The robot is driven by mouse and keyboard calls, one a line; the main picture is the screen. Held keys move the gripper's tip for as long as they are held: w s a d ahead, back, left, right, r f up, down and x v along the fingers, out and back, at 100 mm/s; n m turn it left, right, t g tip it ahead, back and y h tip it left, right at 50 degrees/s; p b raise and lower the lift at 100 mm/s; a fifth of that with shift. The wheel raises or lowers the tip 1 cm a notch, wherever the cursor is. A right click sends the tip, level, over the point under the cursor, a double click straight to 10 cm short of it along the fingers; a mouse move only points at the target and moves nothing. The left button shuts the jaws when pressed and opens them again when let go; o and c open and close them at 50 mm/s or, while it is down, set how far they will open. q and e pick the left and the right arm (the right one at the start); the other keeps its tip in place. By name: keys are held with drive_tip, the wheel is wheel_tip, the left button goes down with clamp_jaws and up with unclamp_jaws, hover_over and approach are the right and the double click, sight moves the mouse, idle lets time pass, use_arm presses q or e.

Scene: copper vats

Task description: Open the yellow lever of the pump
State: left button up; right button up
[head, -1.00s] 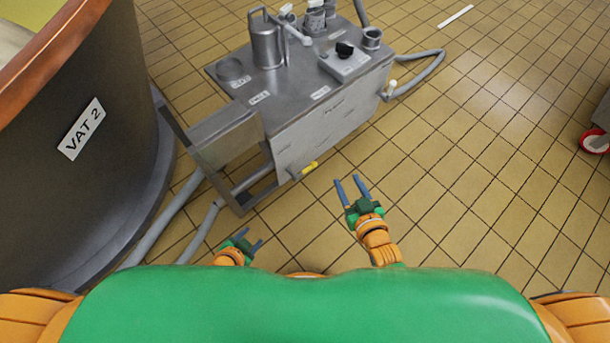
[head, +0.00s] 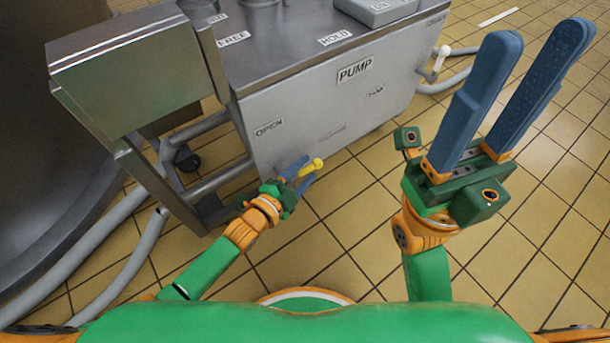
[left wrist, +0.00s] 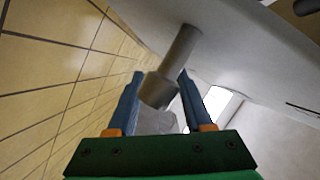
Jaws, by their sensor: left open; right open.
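The pump (head: 310,105) is a grey metal box with a PUMP label on its front. Its yellow lever (head: 315,165) sticks out low on the front, right of the OPEN label (head: 268,128). My left gripper (head: 303,175) is open at the lever, its blue fingers on either side of it. In the left wrist view, a rod with a thicker end (left wrist: 158,90) stands between the open fingers (left wrist: 160,88); it looks grey-brown there. I cannot tell whether the fingers touch it. My right gripper (head: 538,38) is open and empty, raised close to the head camera.
A metal box on a frame (head: 135,75) stands left of the pump, above grey hoses (head: 95,245). A dark vat (head: 30,150) fills the left edge. A white-tipped handle (head: 440,58) is on the pump's right side. The tiled floor (head: 370,260) is clear in front.

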use_arm(q)
drive_tip(key=shift+w+d, duration=0.1)
drive_tip(key=shift+w, duration=0.1)
clamp_jaws()
idle(1.3)
